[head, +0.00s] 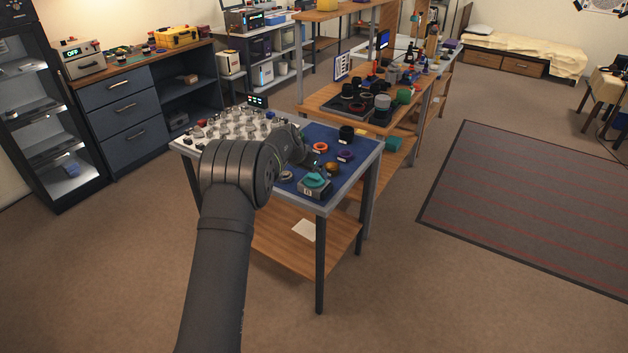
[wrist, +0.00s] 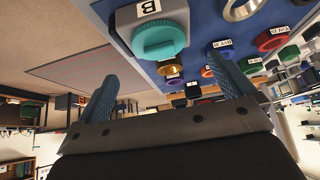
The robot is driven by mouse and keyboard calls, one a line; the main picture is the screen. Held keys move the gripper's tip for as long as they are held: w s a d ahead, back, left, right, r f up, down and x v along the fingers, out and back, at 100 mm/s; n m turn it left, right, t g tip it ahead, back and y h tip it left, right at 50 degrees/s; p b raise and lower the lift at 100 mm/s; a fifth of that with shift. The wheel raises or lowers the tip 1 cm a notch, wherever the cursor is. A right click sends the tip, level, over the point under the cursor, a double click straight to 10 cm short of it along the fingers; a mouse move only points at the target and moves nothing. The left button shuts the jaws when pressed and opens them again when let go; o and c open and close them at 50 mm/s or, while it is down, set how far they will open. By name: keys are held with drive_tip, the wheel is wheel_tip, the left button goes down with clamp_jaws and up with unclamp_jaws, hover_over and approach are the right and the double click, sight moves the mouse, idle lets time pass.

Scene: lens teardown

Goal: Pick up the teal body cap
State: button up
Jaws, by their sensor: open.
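The teal body cap (head: 315,180) is a round, ridged disc on a grey block with a label at the front corner of the blue mat. In the wrist view the teal body cap (wrist: 160,40) sits on the pale block (wrist: 128,15) marked B. My gripper (wrist: 163,68) is open, with its two blue ridged fingers apart and nothing held between them. The cap lies beyond the fingertips, between their lines, and is not touched. In the head view my arm partly hides the gripper, close behind the cap.
A gold ring (wrist: 169,68) lies close by the cap. An orange ring (head: 320,147), a purple ring (head: 345,155) and a black cylinder (head: 346,133) stand on the blue mat (head: 362,150). Many small pale parts crowd the table's left half.

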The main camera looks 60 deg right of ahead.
sight(314, 177)
drive_tip(key=shift+x, duration=2.6)
drive_tip(key=c, duration=1)
drive_tip(key=shift+c, duration=0.2)
